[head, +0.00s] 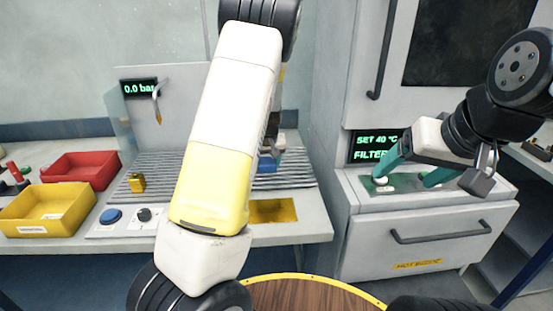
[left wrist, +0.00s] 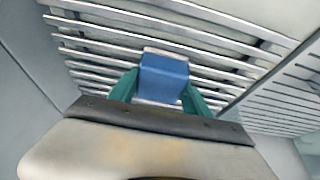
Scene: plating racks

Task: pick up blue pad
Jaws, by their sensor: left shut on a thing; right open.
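The blue pad (left wrist: 163,76) is between the teal fingers of my left gripper (left wrist: 160,94) in the left wrist view, over the slatted metal rack. The gripper is shut on it. A pale edge shows along the pad's far side. In the head view the blue pad (head: 267,163) shows only in part, just right of my left arm, which hides most of the left gripper. I cannot tell whether the pad touches the slats. My right gripper (head: 410,177) is open and empty above the front ledge of the grey cabinet at the right.
The slatted rack (head: 175,178) holds a small yellow block (head: 137,182). Red (head: 82,183) and yellow (head: 47,222) bins stand to its left. A blue button (head: 111,216) and black knob (head: 144,214) sit at the front. A round wooden table (head: 310,297) is nearest me.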

